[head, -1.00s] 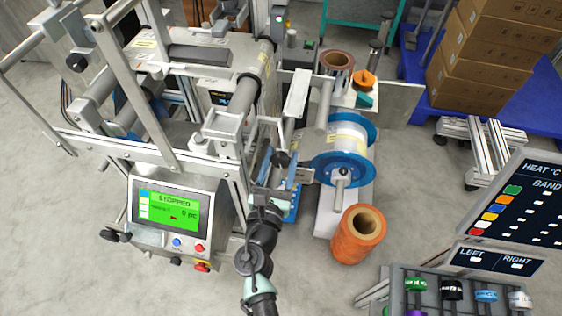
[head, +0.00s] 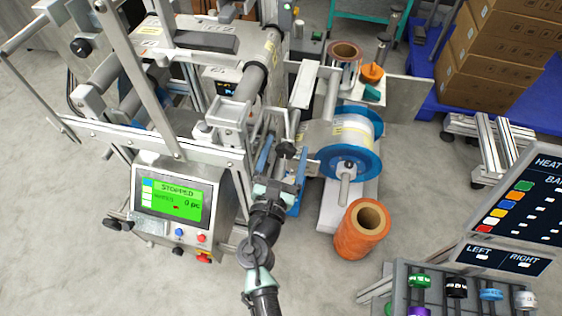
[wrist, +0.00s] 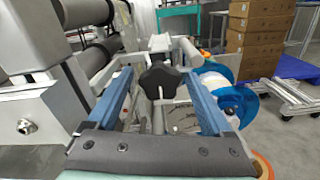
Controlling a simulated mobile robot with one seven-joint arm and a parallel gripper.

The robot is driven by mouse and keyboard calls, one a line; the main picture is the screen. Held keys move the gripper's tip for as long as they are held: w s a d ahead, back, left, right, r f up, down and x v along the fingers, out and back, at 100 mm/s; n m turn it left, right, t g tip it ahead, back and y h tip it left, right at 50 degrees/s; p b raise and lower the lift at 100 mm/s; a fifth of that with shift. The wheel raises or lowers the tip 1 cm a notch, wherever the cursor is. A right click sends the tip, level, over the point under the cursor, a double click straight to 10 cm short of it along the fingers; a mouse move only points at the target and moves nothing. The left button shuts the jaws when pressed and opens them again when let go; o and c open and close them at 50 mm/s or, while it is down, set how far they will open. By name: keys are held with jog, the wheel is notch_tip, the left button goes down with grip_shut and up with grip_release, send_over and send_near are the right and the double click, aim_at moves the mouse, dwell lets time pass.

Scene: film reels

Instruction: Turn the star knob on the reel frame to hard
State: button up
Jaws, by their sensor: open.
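The black star knob (wrist: 160,82) stands on the reel frame (wrist: 188,52), straight ahead in the wrist view. It also shows small and dark in the head view (head: 285,148). My gripper (head: 283,162) is open, with its two blue fingers reaching toward the frame. In the wrist view the fingers lie one on each side of the knob, with a visible gap on both sides. I cannot tell whether the fingertips reach level with the knob. No hard or soft marking is readable.
A blue-flanged reel (head: 350,158) sits close to the right of my gripper, with an orange roll (head: 362,230) below it. The machine with a green "STOPPED" screen (head: 172,200) is to the left. A rack with coloured rings (head: 455,290) is at the lower right.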

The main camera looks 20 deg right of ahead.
jog(key=v, duration=1.2)
jog(key=shift+s+a, duration=0.2)
jog(key=shift+s, duration=0.1)
jog(key=w+d+n+p, duration=0.2)
jog(key=w+d+n, duration=0.2)
jog(key=w+d, duration=0.5)
jog(key=w, duration=0.4)
jog(key=shift+r, duration=0.2)
jog(key=shift+w, duration=0.1)
